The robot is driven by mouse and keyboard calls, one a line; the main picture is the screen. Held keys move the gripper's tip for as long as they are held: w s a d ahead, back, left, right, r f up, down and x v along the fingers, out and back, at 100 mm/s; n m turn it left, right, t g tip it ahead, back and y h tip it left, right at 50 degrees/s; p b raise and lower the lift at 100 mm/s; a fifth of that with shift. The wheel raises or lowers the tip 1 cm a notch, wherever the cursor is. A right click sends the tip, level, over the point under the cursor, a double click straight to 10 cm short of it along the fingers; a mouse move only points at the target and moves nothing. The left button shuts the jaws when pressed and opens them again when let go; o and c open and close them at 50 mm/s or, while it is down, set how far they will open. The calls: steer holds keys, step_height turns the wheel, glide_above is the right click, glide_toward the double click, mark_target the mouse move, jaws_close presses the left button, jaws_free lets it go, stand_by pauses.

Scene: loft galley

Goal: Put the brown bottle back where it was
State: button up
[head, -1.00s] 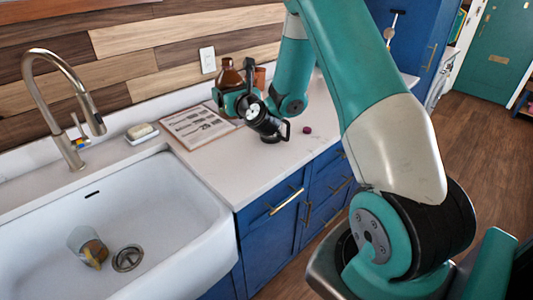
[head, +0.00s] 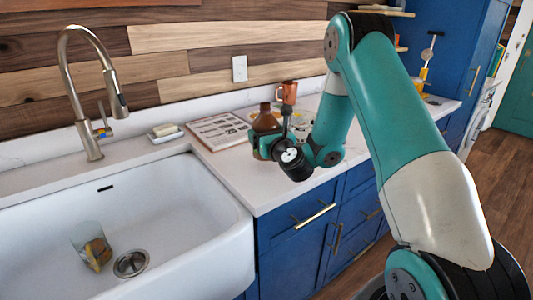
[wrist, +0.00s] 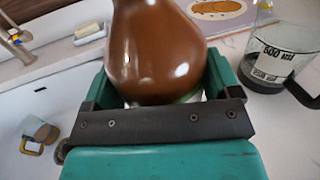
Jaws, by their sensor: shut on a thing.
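The brown bottle (head: 266,119) is upright over the counter, just right of the printed board, in the head view. My gripper (head: 264,146) is shut on it. In the wrist view the bottle (wrist: 155,45) fills the space between the two teal fingers of my gripper (wrist: 158,88). The bottle's base is hidden by my gripper, so I cannot tell whether it touches the counter.
The printed board (head: 215,131) lies left of the bottle. An orange mug (head: 287,91) shows behind it.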

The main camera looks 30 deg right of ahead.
step_height(320, 180, down, 4)
steer(key=b, duration=0.3)
steer(key=shift+b, duration=0.3)
steer(key=shift+r, duration=0.1)
